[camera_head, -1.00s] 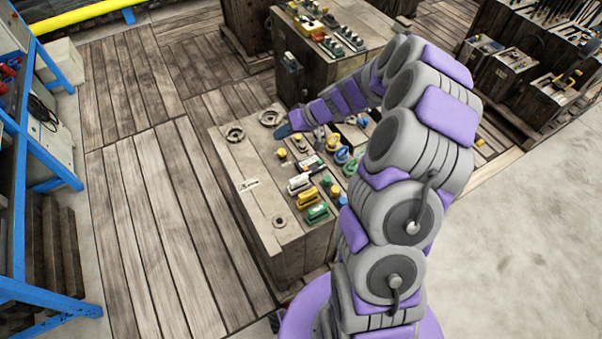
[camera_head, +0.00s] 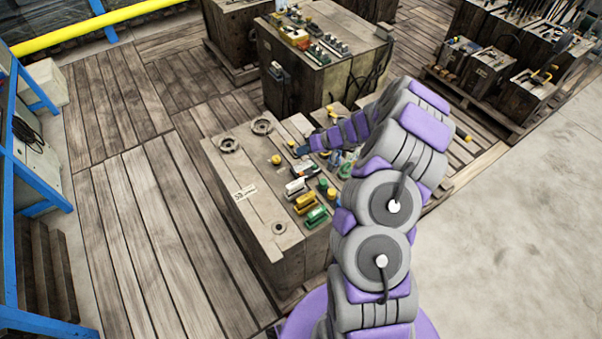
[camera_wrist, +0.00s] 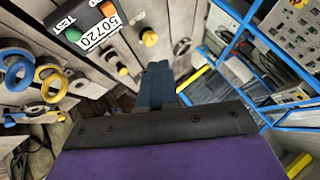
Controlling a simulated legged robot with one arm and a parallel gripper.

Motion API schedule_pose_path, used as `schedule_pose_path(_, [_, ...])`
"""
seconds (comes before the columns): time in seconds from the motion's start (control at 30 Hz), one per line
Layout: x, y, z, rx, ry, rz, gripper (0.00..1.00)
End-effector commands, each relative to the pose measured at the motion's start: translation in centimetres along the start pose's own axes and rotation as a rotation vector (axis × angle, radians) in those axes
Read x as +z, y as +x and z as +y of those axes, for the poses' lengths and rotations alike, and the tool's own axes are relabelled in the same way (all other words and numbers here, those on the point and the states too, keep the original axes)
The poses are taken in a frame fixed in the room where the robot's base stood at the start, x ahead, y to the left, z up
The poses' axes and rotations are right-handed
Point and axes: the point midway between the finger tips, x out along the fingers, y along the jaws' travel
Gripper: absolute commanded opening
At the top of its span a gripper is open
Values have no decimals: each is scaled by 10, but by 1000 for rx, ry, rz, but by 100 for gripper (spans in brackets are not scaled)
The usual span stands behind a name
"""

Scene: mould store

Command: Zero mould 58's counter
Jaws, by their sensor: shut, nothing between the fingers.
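The nearest mould (camera_head: 258,215) is a large pale block with a white tag (camera_head: 245,192) that seems to read 58. A small dark counter (camera_head: 303,172) sits among the fittings on its top. In the wrist view the counter (camera_wrist: 88,38) reads 50720, with a TEST label, a green button (camera_wrist: 73,35) and an orange-red button (camera_wrist: 108,9). My gripper (camera_wrist: 157,82) is shut and empty, to the right of the counter in the wrist view. In the head view my gripper (camera_head: 303,150) is above the mould's top, just beyond the counter. No contact can be made out.
Yellow knobs (camera_wrist: 149,37), blue rings (camera_wrist: 16,74) and coloured handles (camera_head: 316,216) crowd the mould's top. Another mould (camera_head: 330,75) stands behind. A blue rack (camera_head: 30,150) is at the left. Open plank floor (camera_head: 145,220) lies between, with concrete at the right.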

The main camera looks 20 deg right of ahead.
Motion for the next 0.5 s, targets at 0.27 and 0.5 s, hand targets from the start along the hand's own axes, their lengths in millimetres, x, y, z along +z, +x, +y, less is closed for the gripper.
schedule_pose_path(0.27, [14,19,13,1,0,-2,0])
schedule_pose_path(0.5, [31,42,30,1,1,-3,0])
